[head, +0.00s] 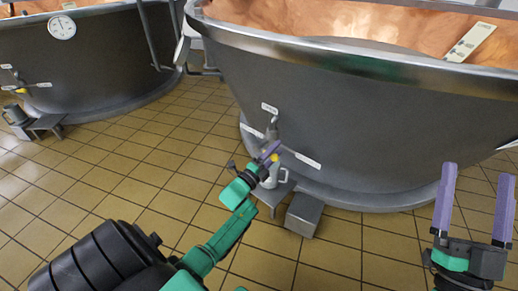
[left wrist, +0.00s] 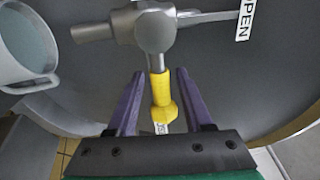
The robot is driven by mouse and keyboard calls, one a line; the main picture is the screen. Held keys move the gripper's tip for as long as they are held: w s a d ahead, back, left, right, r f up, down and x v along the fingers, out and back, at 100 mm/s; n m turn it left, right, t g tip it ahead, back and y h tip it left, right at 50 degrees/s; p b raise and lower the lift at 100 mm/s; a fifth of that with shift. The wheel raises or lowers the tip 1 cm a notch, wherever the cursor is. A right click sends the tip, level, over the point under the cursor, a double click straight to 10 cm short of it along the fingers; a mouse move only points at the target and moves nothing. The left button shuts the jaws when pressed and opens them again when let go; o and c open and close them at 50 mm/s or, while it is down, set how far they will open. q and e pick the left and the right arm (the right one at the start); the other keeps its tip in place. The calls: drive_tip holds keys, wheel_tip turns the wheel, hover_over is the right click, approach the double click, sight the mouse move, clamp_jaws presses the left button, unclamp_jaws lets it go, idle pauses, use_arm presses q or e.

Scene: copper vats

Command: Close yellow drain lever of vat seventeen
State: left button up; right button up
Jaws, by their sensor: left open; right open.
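The drain valve (head: 272,132) sits low on the big grey vat (head: 350,120); no vat number is readable. Its yellow lever (left wrist: 158,90) points down in the left wrist view, away from the valve's round grey hub (left wrist: 155,32). My left gripper (left wrist: 154,88) is open, with one purple finger on each side of the lever and visible gaps between. An "OPEN" label (left wrist: 245,20) is at upper right, off the lever's line. Another label (left wrist: 161,127) shows partly beyond the lever's tip. My right gripper (head: 478,174) is open and empty at right, away from the vat.
A light grey jug (head: 271,179) stands below the valve, close to my left gripper; it also shows in the left wrist view (left wrist: 25,50). A grey step (head: 304,214) is beside it. Another vat (head: 85,65) stands at far left. Tiled floor between is clear.

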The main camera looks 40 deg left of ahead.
use_arm(q)
drive_tip(key=shift+s+a+f+p, duration=0.15)
drive_tip(key=shift+s+p, duration=0.25)
drive_tip(key=shift+s, duration=0.6)
use_arm(e)
wheel_tip(320, 180, down, 18)
drive_tip(key=a+m+g+h+p, duration=0.1)
drive_tip(key=a+g+h, duration=0.1)
drive_tip(key=g, duration=0.4)
use_arm(q)
drive_tip(key=s+f+p, duration=0.2)
drive_tip(key=s, duration=0.9)
drive_tip(key=shift+s+f, duration=0.25)
drive_tip(key=shift+s, duration=0.05)
use_arm(e)
drive_tip(key=s+f+g, duration=0.3)
drive_tip(key=s+f, duration=0.3)
drive_tip(key=f, duration=0.2)
drive_tip(key=s+a+f+m+g+h, duration=0.1)
drive_tip(key=s+f+g, duration=0.2)
drive_tip(key=s+f, duration=0.3)
drive_tip(key=shift+a+f, duration=0.15)
drive_tip(key=shift+f, duration=1.65)
use_arm(q)
drive_tip(key=shift+a, duration=0.1)
